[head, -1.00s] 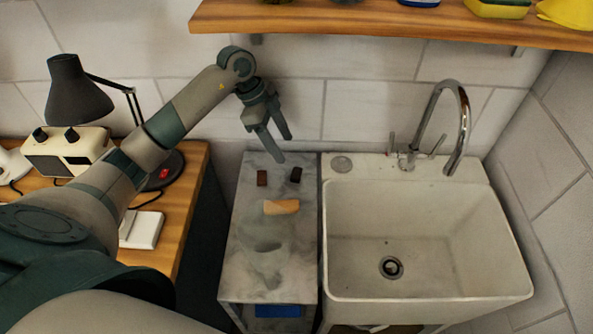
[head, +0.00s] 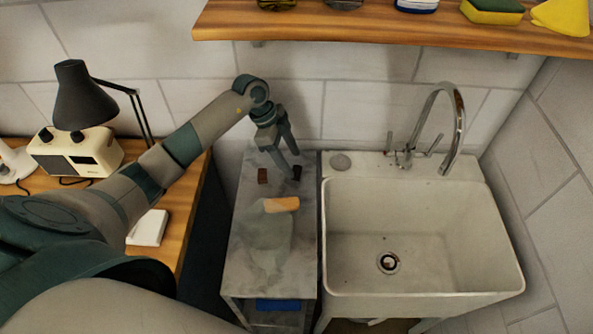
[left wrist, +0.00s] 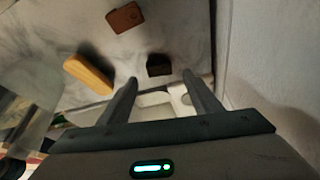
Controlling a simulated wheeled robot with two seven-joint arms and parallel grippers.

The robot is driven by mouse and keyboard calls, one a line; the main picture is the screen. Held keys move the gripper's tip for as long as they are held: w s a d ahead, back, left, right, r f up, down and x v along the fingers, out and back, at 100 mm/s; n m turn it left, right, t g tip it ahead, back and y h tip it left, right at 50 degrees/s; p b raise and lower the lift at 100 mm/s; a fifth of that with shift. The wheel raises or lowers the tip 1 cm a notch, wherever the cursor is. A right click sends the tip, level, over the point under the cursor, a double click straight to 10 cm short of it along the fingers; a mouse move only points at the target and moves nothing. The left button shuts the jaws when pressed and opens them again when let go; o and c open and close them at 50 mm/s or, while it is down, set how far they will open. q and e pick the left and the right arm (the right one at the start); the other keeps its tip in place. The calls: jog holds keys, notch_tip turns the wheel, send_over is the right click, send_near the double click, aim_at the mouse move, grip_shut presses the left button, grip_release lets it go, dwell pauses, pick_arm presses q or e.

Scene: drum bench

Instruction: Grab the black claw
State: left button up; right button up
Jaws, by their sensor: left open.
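The black claw appears to be the small dark block (head: 297,173) near the back right of the marble-topped stand. In the left wrist view this dark piece (left wrist: 159,65) lies just beyond and between my fingertips. My left gripper (head: 288,162) is open and points down at the back of the stand, close to the dark piece. Its two fingers (left wrist: 160,79) show apart and empty in the left wrist view. Whether they touch the piece I cannot tell. My right gripper is not in view.
A reddish-brown block (head: 263,176) and a tan block (head: 281,204) lie nearby on the marble stand (head: 240,265). A pale see-through shape (head: 268,230) is in front of them. A sink (head: 420,290) adjoins on the right. A wooden shelf (head: 390,33) overhangs behind.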

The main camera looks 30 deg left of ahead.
aim_at(296, 171)
pick_arm(q)
jog(key=p+x, duration=0.1)
jog(key=x, duration=0.2)
jog(key=shift+a, duration=0.1)
jog(key=shift+f, duration=0.45)
jog(key=c, duration=1.1)
